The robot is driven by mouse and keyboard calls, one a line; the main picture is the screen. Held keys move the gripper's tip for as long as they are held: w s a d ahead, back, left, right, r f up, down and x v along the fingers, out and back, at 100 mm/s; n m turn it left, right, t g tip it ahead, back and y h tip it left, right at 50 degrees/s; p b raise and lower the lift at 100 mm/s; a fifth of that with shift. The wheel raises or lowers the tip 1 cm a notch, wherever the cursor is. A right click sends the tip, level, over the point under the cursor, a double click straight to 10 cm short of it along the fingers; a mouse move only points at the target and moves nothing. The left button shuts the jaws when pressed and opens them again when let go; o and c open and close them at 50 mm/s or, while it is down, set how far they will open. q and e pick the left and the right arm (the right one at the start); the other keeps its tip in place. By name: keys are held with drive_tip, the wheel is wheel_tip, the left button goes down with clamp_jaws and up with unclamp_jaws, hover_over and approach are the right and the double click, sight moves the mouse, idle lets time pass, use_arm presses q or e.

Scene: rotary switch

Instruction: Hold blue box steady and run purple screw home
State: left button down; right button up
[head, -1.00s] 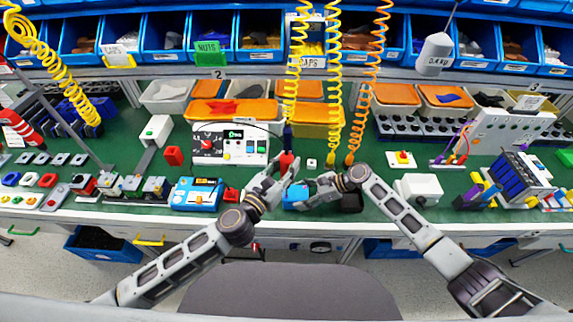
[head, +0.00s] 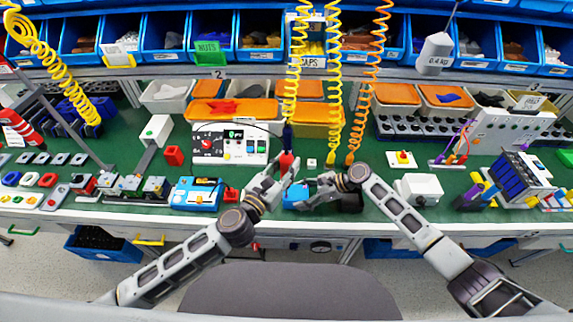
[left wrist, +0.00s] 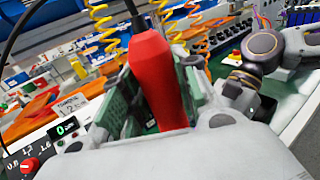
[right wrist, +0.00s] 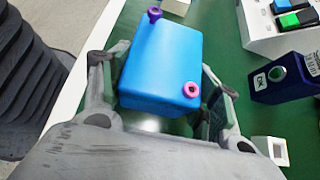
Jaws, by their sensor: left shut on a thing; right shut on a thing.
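The blue box (right wrist: 165,65) sits between the fingers of my right gripper (right wrist: 160,100), which is shut on its sides. A purple screw (right wrist: 155,14) stands up at one corner of its top. A pink ring (right wrist: 192,89) marks another corner. In the head view the blue box (head: 295,196) is partly hidden by my right gripper (head: 303,192). My left gripper (head: 284,172) is shut on a red screwdriver (head: 286,162), which also fills the middle of the left wrist view (left wrist: 157,80). The screwdriver is just behind the box in the head view; its tip is hidden.
A yellow coiled cord (head: 290,85) hangs above the screwdriver. A white panel with a red knob (head: 230,144) stands behind to the left. A blue device (head: 196,194) lies left of my left gripper, and a white box (head: 420,188) right of my right arm.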

use_arm(q)
drive_tip(key=shift+f, duration=1.1)
idle(3.1)
drive_tip(key=shift+r, duration=2.35)
use_arm(e)
drive_tip(key=o, duration=1.5)
drive_tip(key=shift+d, duration=0.1)
drive_tip(key=shift+v, duration=5.9)
